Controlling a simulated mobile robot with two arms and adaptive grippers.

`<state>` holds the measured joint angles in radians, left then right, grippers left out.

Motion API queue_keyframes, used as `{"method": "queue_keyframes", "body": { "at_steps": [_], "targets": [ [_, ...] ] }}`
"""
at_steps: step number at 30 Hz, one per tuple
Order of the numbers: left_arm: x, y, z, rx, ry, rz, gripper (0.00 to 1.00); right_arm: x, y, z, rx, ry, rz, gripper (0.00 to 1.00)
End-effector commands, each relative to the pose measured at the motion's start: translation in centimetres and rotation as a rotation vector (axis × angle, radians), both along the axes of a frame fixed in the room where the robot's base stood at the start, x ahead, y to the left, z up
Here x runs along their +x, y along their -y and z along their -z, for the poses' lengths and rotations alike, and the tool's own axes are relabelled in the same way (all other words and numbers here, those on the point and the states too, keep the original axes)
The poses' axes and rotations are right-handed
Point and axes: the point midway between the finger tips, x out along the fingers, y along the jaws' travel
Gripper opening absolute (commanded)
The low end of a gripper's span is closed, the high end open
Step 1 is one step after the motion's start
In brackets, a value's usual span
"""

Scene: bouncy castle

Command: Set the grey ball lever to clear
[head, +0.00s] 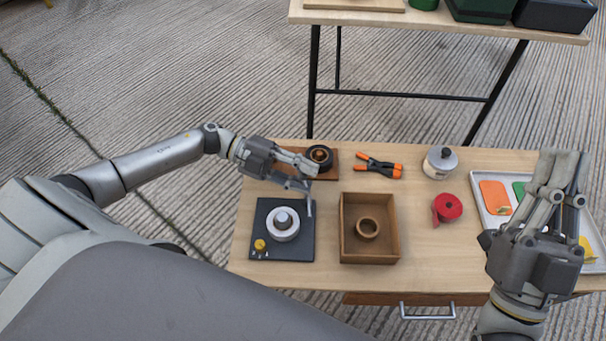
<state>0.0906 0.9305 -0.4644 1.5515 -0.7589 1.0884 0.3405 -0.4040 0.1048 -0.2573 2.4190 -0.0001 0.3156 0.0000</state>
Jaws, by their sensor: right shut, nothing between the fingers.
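A black square plate (303,246) lies at the left front of the table. It carries a pale round ring with a grey rounded knob (283,217) at its centre, which looks like the grey ball lever seen from above. A small yellow knob (260,245) sits at the plate's lower left corner, with tiny white marks too small to read. Which way the lever points cannot be told. My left gripper (309,188) is open and empty above the plate's back edge, apart from the grey knob. My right gripper (566,158) is shut and empty over the tray at right.
A wooden board with a dark ring (320,157) lies just behind my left gripper. A wooden box (345,225) holding a ring stands right of the plate. Orange clamps (380,167), a lidded pot (440,163), a red roll (447,207) and a metal tray (482,190) are farther right.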

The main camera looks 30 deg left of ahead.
Motion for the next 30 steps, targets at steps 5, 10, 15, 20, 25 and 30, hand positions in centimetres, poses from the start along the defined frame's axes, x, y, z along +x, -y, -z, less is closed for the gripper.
{"method": "queue_keyframes", "body": {
  "at_steps": [5,10,15,20,25,30],
  "targets": [
    [0.0,0.1,0.0,0.000,0.000,0.000,0.30,-0.1,0.0,-0.1,0.002,0.006,-0.001,0.00],
    [0.0,0.1,0.0,0.000,0.000,0.000,0.19,-0.1,0.0,-0.1,0.002,0.006,0.000,0.00],
    [0.0,0.1,0.0,0.000,0.000,0.000,0.00,-0.1,0.0,-0.1,0.001,0.005,0.000,0.00],
    [0.0,0.1,0.0,0.000,-0.001,-0.002,0.00,0.0,0.0,-0.1,0.000,0.000,0.000,0.00],
    [0.0,0.0,-0.2,-0.001,-0.001,-0.022,0.00,1.6,-0.2,1.7,-0.036,-0.129,0.007,0.00],
    [-0.1,0.0,-0.2,-0.002,-0.001,-0.049,0.00,3.1,-0.2,4.1,-0.082,-0.287,0.016,0.00]
  ]
}}
